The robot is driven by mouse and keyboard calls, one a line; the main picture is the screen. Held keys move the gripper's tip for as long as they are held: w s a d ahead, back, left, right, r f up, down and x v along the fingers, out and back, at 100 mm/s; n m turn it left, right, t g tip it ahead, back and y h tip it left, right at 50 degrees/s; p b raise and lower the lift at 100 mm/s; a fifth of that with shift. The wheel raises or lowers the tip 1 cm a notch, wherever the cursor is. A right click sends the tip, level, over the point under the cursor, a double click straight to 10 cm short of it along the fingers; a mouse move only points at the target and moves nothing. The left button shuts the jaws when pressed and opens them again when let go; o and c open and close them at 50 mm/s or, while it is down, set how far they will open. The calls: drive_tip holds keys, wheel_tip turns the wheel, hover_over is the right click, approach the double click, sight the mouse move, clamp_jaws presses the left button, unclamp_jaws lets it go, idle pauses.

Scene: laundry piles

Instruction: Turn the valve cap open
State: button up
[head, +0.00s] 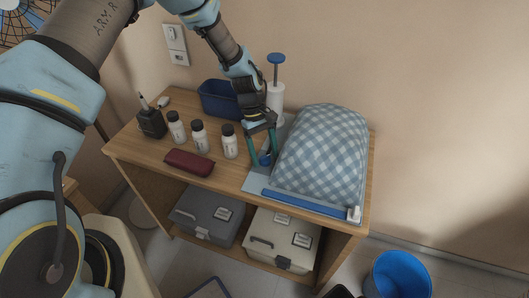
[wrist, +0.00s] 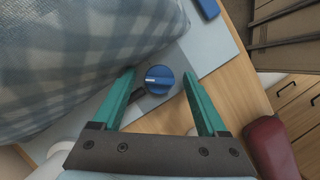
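The blue round valve cap (wrist: 160,80) has a raised grip bar and a white mark; it sits on a flat light grey sheet beside the checkered bundle. It also shows small in the head view (head: 265,159). The bulging blue-and-white checkered bundle (head: 322,155) lies on the grey sheet, which has a blue strip (head: 302,202) along its front. My gripper (head: 263,163) is open, its teal fingers pointing down at the cap. In the wrist view the fingertips (wrist: 159,76) lie on either side of the cap, apart from it in the picture; contact and exact height are unclear.
A white pump (head: 276,97) with a blue handle stands behind my gripper, near a dark blue bin (head: 218,100). Several white bottles (head: 199,137), a maroon case (head: 190,163) and a black holder (head: 151,122) stand left. Boxes sit on the lower shelf; a blue bucket (head: 398,276) is at right.

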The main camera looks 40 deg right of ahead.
clamp_jaws()
idle(0.4)
drive_tip(key=shift+f+m+b, duration=0.1)
drive_tip(key=shift+m+b, duration=0.3)
drive_tip(key=shift+b, duration=0.05)
drive_tip(key=shift+y+b, duration=0.3)
drive_tip(key=m+y+b, duration=0.1)
drive_tip(key=m+b, duration=0.2)
drive_tip(key=shift+d+f+m+t, duration=0.1)
drive_tip(key=shift+d+m+t, duration=0.05)
drive_tip(key=shift+m+t, duration=0.2)
drive_tip(key=m+b, duration=0.1)
drive_tip(key=m, duration=0.1)
drive_tip(key=m+t+y+b, duration=0.1)
drive_tip(key=m+b, duration=0.1)
drive_tip(key=m, duration=0.1)
drive_tip(key=shift+s+r+m+y, duration=0.1)
drive_tip(key=shift+r+m+y, duration=0.1)
drive_tip(key=shift+m+y, duration=0.15)
drive_tip(key=shift+o, duration=0.4)
unclamp_jaws()
